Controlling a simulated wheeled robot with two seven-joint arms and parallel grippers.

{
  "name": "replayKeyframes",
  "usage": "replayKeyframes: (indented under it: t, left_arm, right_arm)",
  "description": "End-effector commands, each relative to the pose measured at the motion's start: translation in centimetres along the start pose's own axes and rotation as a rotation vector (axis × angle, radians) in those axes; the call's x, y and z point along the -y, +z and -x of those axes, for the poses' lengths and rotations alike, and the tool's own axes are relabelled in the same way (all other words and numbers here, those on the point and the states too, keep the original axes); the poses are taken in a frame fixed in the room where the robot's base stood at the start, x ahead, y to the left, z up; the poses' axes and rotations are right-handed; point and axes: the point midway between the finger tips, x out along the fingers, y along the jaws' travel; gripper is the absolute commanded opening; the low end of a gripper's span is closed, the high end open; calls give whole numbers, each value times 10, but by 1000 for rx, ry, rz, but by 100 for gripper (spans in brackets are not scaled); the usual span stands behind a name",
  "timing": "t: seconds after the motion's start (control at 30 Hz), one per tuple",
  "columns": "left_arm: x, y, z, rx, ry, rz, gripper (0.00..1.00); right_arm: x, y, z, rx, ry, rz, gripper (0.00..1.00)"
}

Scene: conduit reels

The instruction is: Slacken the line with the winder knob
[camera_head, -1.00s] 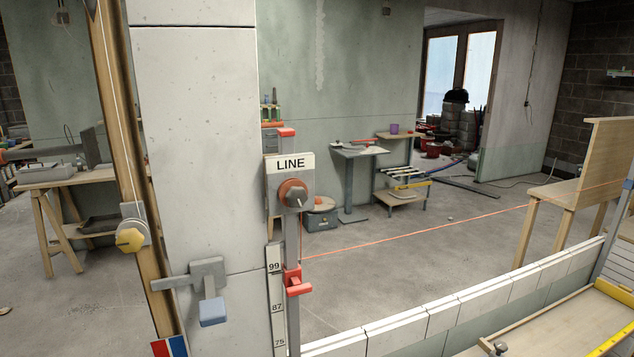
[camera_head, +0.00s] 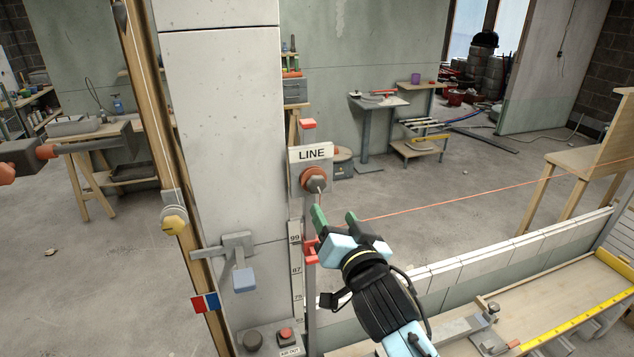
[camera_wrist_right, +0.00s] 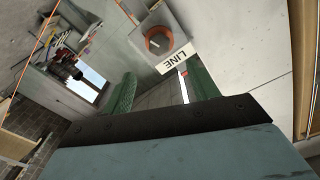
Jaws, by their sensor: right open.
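The winder knob (camera_head: 314,179) is a round orange-red knob with a pale pointer, on a grey plate under a white LINE sign (camera_head: 311,153). It also shows in the right wrist view (camera_wrist_right: 158,41), upside down with the sign. The orange line (camera_head: 450,200) runs from the post to the right and looks straight. My right gripper (camera_head: 334,218) is open and empty, just below and slightly right of the knob, apart from it. Its green fingers show in the right wrist view (camera_wrist_right: 160,92) with nothing between them.
A red clamp (camera_head: 311,251) sits on the numbered post below the knob, close to my right gripper. A concrete pillar (camera_head: 220,130) with a blue-handled lever (camera_head: 244,280) stands to the left. A low block wall (camera_head: 480,257) runs right. A yellow knob (camera_head: 174,222) is on the wooden post.

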Motion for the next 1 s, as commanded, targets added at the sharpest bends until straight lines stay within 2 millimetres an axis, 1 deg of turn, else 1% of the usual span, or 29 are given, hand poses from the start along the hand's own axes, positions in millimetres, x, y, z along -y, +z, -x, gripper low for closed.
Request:
replayKeyframes:
  t: [0.1,0.3,0.6,0.8,1.0]
  left_arm:
    - [1,4,1,6,-2,0,36]
    - [5,4,4,8,-6,-1,36]
    - [6,4,4,8,-8,-2,36]
    - [6,4,4,8,-8,-2,36]
    - [6,4,3,7,-8,-2,36]
  right_arm:
    - [0,0,-18,0,0,2,59]
    - [0,0,-52,1,0,2,59]
    - [0,1,-97,2,1,3,59]
    - [-1,1,-116,1,1,2,59]
    - [-1,1,-124,2,0,1,59]
